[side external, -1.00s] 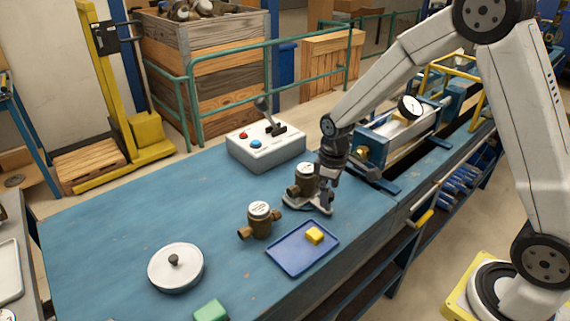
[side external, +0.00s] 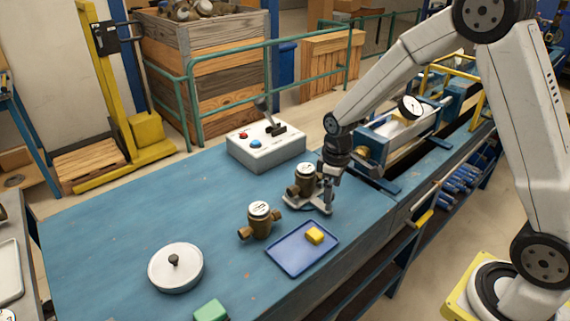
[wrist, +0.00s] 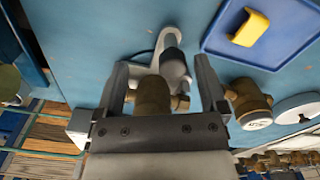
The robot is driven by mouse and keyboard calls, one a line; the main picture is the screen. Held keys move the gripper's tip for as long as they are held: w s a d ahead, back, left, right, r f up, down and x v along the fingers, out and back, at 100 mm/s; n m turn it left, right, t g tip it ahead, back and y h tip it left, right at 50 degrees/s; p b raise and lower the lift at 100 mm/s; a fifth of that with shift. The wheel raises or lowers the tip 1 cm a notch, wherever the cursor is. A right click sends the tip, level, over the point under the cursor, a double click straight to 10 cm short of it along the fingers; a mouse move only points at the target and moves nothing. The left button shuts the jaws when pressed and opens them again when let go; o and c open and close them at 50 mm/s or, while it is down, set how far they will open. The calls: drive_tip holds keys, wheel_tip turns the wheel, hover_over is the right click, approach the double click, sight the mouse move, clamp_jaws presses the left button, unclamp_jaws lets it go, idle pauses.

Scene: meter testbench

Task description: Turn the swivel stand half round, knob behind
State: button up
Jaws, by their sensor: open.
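The swivel stand (side external: 294,203) is a low grey base on the blue bench, with a brass meter (side external: 304,182) upright on it. In the wrist view, its grey arm (wrist: 167,36) ends at a dark grey knob (wrist: 174,68). My gripper (side external: 329,190) is at the stand's right side, pointing down. In the wrist view, my gripper (wrist: 160,66) is open, one finger on each side of the knob, with visible gaps. The brass meter body (wrist: 153,97) shows below the knob, partly hidden by my gripper. I cannot tell the finger height exactly.
A second brass meter (side external: 260,221) stands close by at the left. A blue tray (side external: 290,262) with a yellow block (side external: 315,235) lies in front. A control box (side external: 265,152) is behind. A white round lid (side external: 176,281) and a green block (side external: 211,311) are farther left.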

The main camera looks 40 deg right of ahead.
drive_tip(key=shift+d, duration=0.3)
drive_tip(key=shift+w+d, duration=0.15)
drive_tip(key=shift+d, duration=0.5)
idle(0.3)
drive_tip(key=shift+w+d, duration=0.3)
drive_tip(key=shift+d, duration=0.2)
